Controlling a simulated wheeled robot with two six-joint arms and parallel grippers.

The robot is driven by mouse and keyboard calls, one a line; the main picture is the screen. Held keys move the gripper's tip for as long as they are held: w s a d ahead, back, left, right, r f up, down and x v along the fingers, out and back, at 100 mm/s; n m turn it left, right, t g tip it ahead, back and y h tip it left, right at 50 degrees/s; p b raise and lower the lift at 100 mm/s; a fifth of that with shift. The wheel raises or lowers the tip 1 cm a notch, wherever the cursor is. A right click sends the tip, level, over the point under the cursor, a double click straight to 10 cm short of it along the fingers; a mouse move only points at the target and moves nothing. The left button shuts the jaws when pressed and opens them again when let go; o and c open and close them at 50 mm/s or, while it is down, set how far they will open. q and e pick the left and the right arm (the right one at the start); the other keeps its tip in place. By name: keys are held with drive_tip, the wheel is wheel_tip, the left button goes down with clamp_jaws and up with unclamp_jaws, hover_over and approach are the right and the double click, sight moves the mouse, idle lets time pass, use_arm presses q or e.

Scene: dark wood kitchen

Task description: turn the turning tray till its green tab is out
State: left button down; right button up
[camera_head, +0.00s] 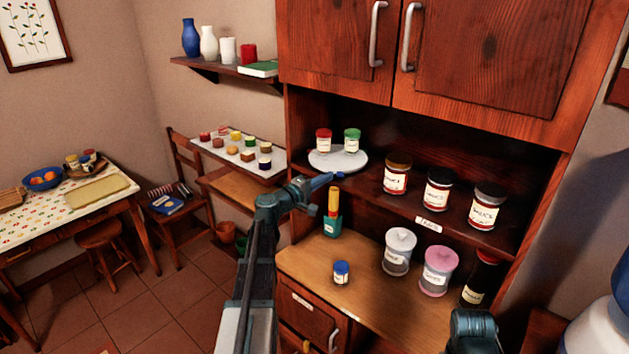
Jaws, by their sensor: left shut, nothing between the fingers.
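The turning tray (338,163) is a white round disc on the cupboard's upper shelf. A red-lidded jar (323,140) and a green-lidded jar (352,141) stand upright on its back half. I see no green tab on the part of the rim that shows. My left gripper (341,175) is shut and empty, with its tip just at the tray's front edge. I cannot tell whether it touches the rim. Of my right arm only a link shows at the bottom right; its gripper is out of view.
Several labelled jars (437,190) stand on the shelf right of the tray. Below, the wooden counter (320,262) holds a green bottle (333,214), a small blue-lidded jar (341,272) and canisters (399,251). Cupboard doors (340,40) hang above the shelf.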

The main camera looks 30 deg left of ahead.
sight(340, 183)
use_arm(q)
drive_tip(key=shift+w+d, duration=0.2)
drive_tip(key=shift+d, duration=0.05)
drive_tip(key=shift+d, duration=0.1)
drive_tip(key=d, duration=0.1)
drive_tip(key=w+d, duration=0.1)
drive_tip(key=d, duration=0.1)
drive_tip(key=shift+w+d, duration=0.25)
drive_tip(key=shift+d, duration=0.1)
drive_tip(key=shift+a, duration=0.1)
